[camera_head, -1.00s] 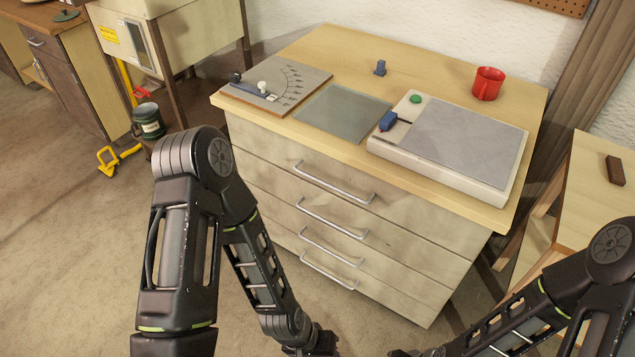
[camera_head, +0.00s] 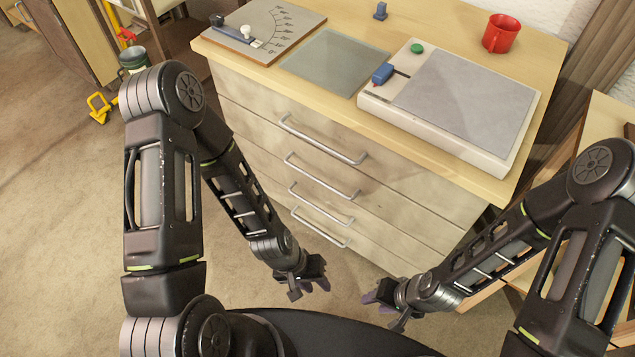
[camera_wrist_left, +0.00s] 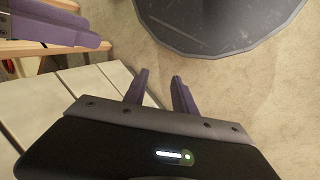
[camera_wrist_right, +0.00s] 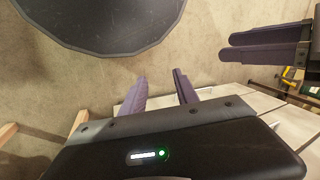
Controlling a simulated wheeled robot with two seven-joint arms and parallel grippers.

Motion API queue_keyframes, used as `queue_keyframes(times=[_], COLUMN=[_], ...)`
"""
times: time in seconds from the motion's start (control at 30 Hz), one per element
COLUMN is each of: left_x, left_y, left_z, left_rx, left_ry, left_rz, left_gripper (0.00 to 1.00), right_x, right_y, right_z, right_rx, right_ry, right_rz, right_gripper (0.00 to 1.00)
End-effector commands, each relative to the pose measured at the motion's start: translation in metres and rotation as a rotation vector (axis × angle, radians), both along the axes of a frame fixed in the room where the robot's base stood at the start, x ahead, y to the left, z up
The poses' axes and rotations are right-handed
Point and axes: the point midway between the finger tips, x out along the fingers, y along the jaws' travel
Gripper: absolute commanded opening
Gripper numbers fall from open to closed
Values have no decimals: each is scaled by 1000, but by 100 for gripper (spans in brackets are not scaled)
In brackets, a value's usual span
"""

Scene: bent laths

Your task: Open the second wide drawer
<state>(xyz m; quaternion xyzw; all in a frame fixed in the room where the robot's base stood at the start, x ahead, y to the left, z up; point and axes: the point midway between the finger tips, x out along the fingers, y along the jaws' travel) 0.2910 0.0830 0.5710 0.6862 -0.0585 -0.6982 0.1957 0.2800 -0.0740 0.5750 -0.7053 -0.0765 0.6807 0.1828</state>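The wooden cabinet has several wide drawers stacked under its top, all closed, each with a metal bar handle. The second wide drawer (camera_head: 400,217) from the top has its bar handle (camera_head: 320,180) at mid-front, clear of both grippers. My left gripper (camera_head: 316,284) is in front of and below the handles, apart from the cabinet. In the left wrist view its purple fingers (camera_wrist_left: 160,80) are spread and empty. My right gripper (camera_head: 376,302) is lower and to the right, facing the left one; in the right wrist view its fingers (camera_wrist_right: 160,78) are apart and empty.
On the cabinet top are a red mug (camera_head: 500,33), a white-framed grey panel (camera_head: 465,98), a grey plate (camera_head: 333,62) and a dial board (camera_head: 262,27). A wooden table (camera_head: 612,118) stands close on the right.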

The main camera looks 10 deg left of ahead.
Motion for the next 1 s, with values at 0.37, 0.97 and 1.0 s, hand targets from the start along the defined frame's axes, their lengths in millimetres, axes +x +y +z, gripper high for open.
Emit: queue_keyframes(times=[0.37, 0.97, 1.0], left_x=[127, 272, 272], left_y=[37, 140, 140], left_z=[-100, 14, 14], left_rx=[-390, -1050, -1049], left_ry=[181, -251, -251], left_rz=[266, 307, 307], left_gripper=[33, 33, 33], right_x=[6, 11, 11], right_y=[-6, -10, -10], right_z=[-165, -261, -261], right_rx=[-9, -17, -17], right_ry=[-9, -18, -18], right_rz=[-15, -26, -26], right_gripper=[36, 36, 36])
